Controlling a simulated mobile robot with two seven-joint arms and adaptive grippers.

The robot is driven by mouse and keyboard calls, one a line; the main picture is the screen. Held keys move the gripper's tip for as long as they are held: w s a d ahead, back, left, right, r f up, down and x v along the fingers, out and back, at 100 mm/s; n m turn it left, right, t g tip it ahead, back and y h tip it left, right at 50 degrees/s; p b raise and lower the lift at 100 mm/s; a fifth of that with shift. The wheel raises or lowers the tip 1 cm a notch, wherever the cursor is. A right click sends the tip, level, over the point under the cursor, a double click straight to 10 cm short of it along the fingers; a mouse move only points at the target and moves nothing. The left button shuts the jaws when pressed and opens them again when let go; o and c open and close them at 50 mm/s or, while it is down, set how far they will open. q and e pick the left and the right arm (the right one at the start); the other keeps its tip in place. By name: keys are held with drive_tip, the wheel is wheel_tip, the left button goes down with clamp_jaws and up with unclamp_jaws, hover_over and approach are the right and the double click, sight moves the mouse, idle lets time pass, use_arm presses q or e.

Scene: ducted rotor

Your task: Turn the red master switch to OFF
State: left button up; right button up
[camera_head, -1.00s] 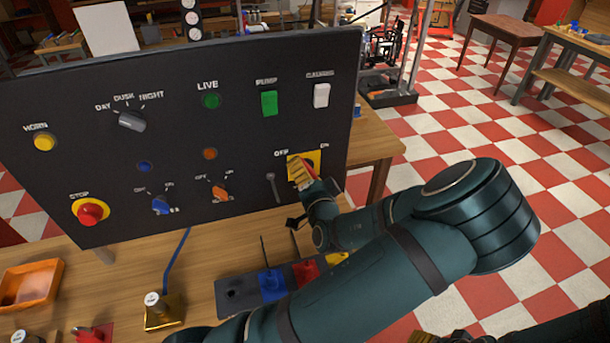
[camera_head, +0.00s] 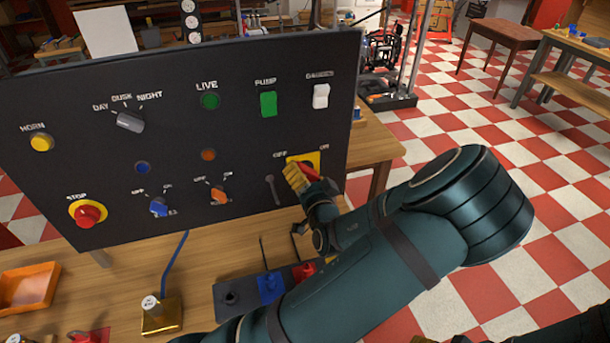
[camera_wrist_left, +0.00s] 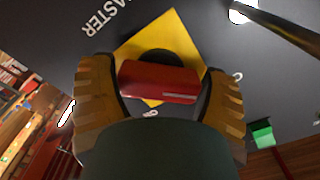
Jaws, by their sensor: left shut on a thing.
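The red master switch handle (camera_wrist_left: 158,81) sits on a black round base over a yellow plate (camera_wrist_left: 182,38) on the dark panel. In the head view the handle (camera_head: 309,173) shows small, partly hidden by my left gripper (camera_head: 298,178), with OFF and ON lettering above it. My left gripper (camera_wrist_left: 160,95) has its yellow fingers at both ends of the handle and is shut on it. In the wrist view the handle lies nearly level, slightly tilted. A yellowish bit at the head view's bottom edge may be my right gripper; its jaws cannot be made out.
A grey lever (camera_head: 272,190) is just left of the switch. Blue (camera_head: 158,207) and orange (camera_head: 218,195) knobs and a red stop button (camera_head: 88,214) are farther left on the panel (camera_head: 60,105). A dark tray (camera_head: 232,298) with coloured pieces stands on the table below.

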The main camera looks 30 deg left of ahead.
use_arm(q)
drive_tip(key=o, duration=1)
drive_tip(key=v, duration=1.2)
drive_tip(key=shift+s, duration=0.1)
